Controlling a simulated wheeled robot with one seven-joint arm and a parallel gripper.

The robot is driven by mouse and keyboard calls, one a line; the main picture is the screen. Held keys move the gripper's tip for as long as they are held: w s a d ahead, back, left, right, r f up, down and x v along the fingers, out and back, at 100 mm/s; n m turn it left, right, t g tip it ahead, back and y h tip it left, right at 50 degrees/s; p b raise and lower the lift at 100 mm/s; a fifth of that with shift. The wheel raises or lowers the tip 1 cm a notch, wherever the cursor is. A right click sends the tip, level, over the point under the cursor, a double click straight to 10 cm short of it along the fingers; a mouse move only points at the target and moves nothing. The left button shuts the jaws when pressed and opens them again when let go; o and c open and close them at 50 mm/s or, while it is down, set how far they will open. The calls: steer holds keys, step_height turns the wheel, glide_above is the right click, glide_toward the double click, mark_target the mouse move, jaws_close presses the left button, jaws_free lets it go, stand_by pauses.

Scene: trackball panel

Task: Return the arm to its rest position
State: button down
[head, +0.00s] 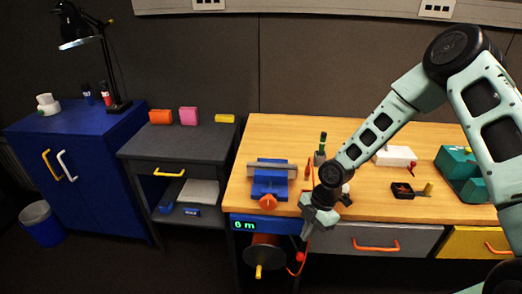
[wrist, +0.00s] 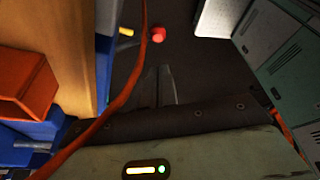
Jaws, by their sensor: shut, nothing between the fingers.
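My arm reaches in from the right of the head view and bends down to the workbench's front edge. My gripper (head: 305,236) points downward there, just right of the blue display reading "6 m". In the wrist view its two dark fingers (wrist: 161,84) lie together with nothing between them. The workbench (head: 350,134) has a wooden top. A blue vise (head: 268,184) with an orange knob stands on it, left of my gripper. I cannot make out a trackball in either view.
A dark reel (head: 262,253) with a yellow handle hangs below the display. An orange cable (wrist: 128,90) crosses the wrist view close to my gripper. A white box (head: 395,155), a small black-and-red item (head: 403,190) and a teal machine (head: 458,172) stand on the bench near my arm.

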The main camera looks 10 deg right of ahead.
steer(key=s+a+r+m+h, duration=0.2)
steer(key=s+a+r+m, duration=0.15)
steer(key=r, duration=0.45)
steer(key=s+a+r+m+h, duration=0.1)
steer(key=s+a+r+m, duration=0.3)
steer(key=r, duration=0.5)
steer(key=s+a+r+m, duration=0.1)
steer(key=s+r+m, duration=0.2)
steer(key=s+r, duration=0.2)
steer(key=s+a+r+m+t, duration=0.1)
steer(key=s+r+m, duration=0.2)
steer(key=s, duration=0.7)
step_height(320, 180, up, 2)
steer(key=shift+s+r, duration=0.1)
steer(key=shift+s, duration=0.3)
